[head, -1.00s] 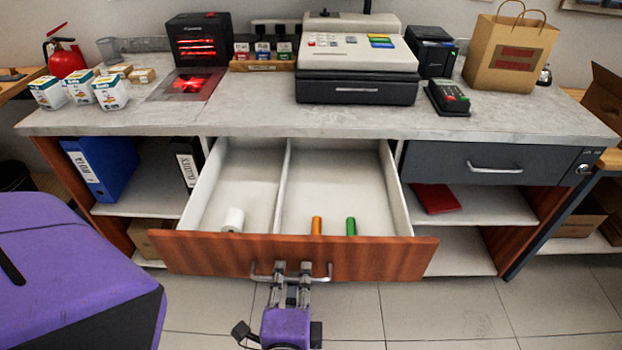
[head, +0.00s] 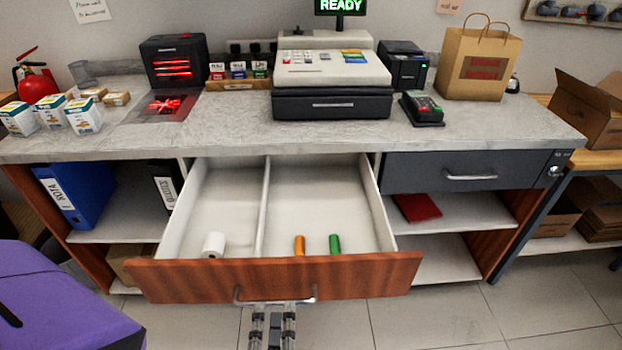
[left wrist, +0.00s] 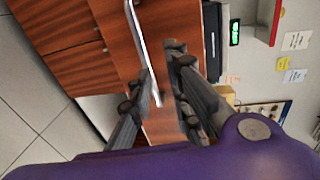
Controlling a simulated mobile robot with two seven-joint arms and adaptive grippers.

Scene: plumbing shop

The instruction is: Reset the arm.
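My left gripper (head: 273,315) is in front of the open drawer's metal handle (head: 276,300), at the bottom of the head view. Its two fingers are spread with a gap between them, and nothing is held. In the left wrist view the gripper (left wrist: 162,65) is also open, and the handle (left wrist: 143,45) runs up to the gap between the fingers. The fingers look just clear of the handle, but exact contact is hard to tell. My right gripper is not in view.
The wood-fronted drawer (head: 280,278) stands pulled out, holding a white roll (head: 214,245), an orange cylinder (head: 299,245) and a green one (head: 335,244). The counter (head: 230,125) above carries a cash register (head: 332,95). Tiled floor (head: 440,320) is free at the right front.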

